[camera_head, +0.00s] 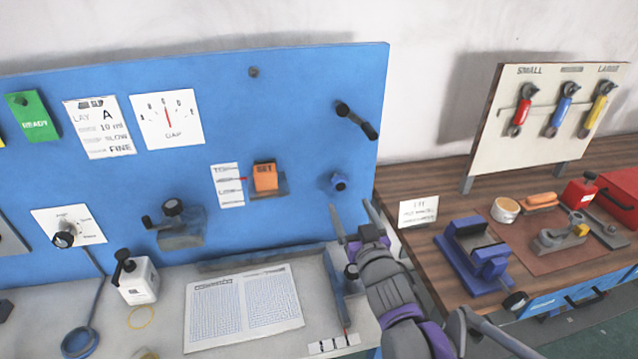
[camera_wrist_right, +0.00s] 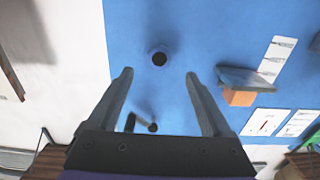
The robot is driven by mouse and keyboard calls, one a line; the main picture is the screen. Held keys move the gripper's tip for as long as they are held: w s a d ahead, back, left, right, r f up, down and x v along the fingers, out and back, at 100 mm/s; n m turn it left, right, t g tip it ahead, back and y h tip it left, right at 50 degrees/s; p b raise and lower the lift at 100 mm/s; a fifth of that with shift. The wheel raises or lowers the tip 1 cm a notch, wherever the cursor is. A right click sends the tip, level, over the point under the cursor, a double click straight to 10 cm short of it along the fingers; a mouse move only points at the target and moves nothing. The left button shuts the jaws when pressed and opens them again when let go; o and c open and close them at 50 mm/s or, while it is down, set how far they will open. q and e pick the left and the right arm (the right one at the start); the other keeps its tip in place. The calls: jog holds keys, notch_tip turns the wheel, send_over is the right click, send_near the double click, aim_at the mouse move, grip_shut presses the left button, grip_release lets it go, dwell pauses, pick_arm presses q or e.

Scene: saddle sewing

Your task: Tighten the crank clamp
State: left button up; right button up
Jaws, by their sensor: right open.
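A black crank handle (camera_head: 357,121) sticks out from the upper right of the blue panel and points down to the right; it also shows in the right wrist view (camera_wrist_right: 140,123). Below it is a round blue boss with a dark centre (camera_head: 339,182), also in the wrist view (camera_wrist_right: 158,57). A grey block with a crank and black knob (camera_head: 175,222) sits lower left on the panel. No label shows which is the crank clamp. My right gripper (camera_head: 350,207) is open and empty, just below the boss in the head view. My left gripper is not in view.
The blue panel (camera_head: 300,100) also carries an orange SET block (camera_head: 265,176). A printed sheet (camera_head: 243,306) and a white bottle (camera_head: 137,277) are on the bench. At right, a wooden bench holds a blue vise (camera_head: 473,252) and a tool board (camera_head: 545,120).

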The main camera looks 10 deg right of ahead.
aim_at(341, 187)
jog(key=w+p, duration=0.1)
jog(key=w, duration=0.9)
jog(key=shift+w+a, duration=0.15)
jog(key=shift+w, duration=0.1)
jog(key=shift+c, duration=0.3)
grip_shut()
